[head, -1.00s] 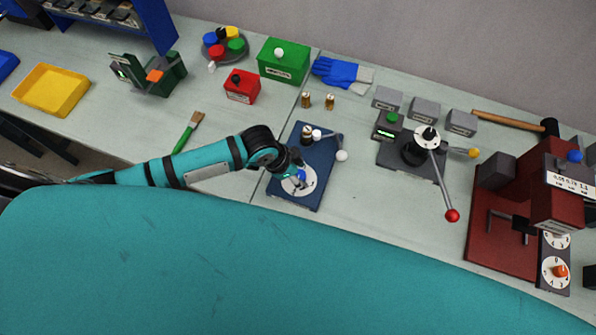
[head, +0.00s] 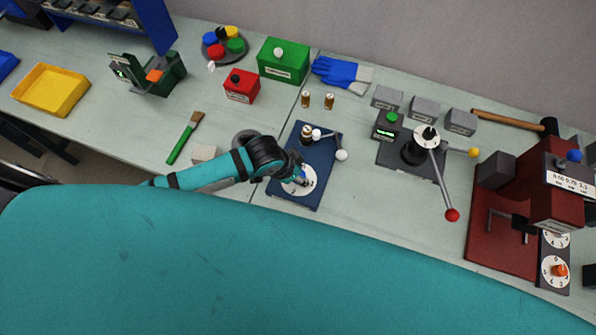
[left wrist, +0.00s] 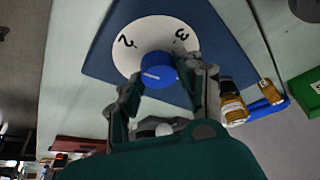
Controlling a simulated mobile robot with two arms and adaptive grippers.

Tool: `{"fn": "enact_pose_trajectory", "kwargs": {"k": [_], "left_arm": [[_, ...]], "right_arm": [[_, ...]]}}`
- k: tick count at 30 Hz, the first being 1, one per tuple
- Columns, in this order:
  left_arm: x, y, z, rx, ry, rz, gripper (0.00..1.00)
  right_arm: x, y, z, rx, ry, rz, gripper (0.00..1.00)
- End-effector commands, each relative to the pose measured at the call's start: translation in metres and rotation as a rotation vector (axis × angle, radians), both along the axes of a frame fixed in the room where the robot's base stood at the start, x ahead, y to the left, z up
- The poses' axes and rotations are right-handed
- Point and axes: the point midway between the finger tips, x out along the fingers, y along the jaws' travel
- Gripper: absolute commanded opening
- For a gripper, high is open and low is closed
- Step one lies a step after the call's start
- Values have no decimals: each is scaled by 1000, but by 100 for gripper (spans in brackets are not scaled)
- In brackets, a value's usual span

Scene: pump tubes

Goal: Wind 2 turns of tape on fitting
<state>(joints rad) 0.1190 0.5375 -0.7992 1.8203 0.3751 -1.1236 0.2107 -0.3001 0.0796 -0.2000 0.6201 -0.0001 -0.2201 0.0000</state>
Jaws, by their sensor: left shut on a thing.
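My left gripper (head: 300,178) is at a white dial (head: 304,190) on a dark blue plate (head: 320,168). In the left wrist view its fingers are shut on the blue knob (left wrist: 157,69) at the dial's centre. The dial (left wrist: 140,28) shows the numbers 2 and 3, and the knob has a pale mark. At the plate's far end stands a small dark post (head: 306,134) beside a lever with a white ball (head: 341,155). Two brass-coloured fittings (head: 305,100) (head: 328,102) stand behind the plate. I cannot make out tape. My right gripper is not in view.
A lever press (head: 415,150) and a red machine (head: 515,220) stand to the right. A red box (head: 241,87), green box (head: 283,61) and gloves (head: 340,73) lie behind. A brush (head: 185,138) and pale block (head: 205,153) lie left of the plate.

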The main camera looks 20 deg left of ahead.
Motion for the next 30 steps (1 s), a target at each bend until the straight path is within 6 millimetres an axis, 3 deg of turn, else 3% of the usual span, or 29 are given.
{"fn": "enact_pose_trajectory", "kwargs": {"k": [7, 8, 14, 23, 30], "left_arm": [[2, 1, 1, 3, -2, -77, 0], [1, 1, 0, 2, 0, -99, 38], [0, 0, 0, 0, 0, -91, 63], [0, 0, 2, 0, 0, -91, 63], [-10, 9, 33, 0, -2, -92, 63]], "right_arm": [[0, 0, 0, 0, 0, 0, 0], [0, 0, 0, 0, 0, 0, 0], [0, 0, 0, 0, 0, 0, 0], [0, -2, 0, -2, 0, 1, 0], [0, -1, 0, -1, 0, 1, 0]]}}
